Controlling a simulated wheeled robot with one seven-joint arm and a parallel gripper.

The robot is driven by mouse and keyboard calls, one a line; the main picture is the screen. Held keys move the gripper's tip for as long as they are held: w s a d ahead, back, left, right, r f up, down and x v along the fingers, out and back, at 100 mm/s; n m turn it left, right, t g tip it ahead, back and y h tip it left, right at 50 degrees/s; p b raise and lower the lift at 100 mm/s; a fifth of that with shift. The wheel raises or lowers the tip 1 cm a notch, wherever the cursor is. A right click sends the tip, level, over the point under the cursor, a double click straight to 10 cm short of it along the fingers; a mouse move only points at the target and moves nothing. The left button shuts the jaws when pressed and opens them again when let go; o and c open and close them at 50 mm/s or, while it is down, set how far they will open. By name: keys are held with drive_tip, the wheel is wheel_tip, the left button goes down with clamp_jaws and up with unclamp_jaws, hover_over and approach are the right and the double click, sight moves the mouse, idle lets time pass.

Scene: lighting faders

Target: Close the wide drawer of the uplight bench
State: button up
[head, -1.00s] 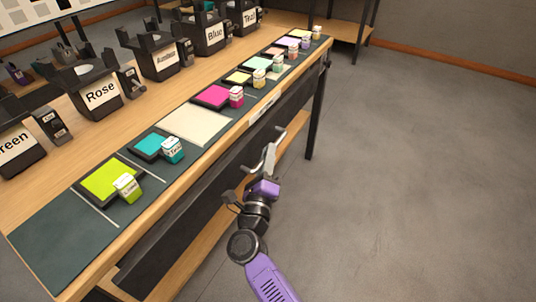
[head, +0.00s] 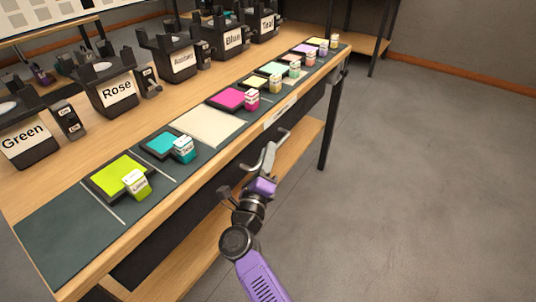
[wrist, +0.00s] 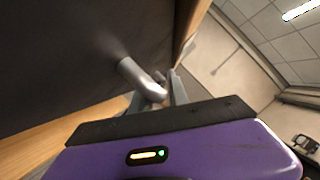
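The wide drawer of the uplight bench shows as a long dark front (head: 203,203) under the bench's front edge, and little or no gap shows above it. Its grey bar handle (head: 269,157) stands out near the middle. In the wrist view the dark drawer front (wrist: 65,60) fills the upper left, and the silver handle (wrist: 140,80) lies just ahead of my purple gripper body.
The bench top (head: 130,120) carries labelled black uplights, such as Rose (head: 113,92), and coloured squares with small tubs, including a lime tub (head: 136,185). A wooden lower shelf (head: 185,268) runs beneath, with a dark leg (head: 327,125) on the right. The grey floor (head: 430,190) is clear.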

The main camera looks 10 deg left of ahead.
drive_tip(key=p+v, duration=0.2)
drive_tip(key=v, duration=0.6)
idle(0.4)
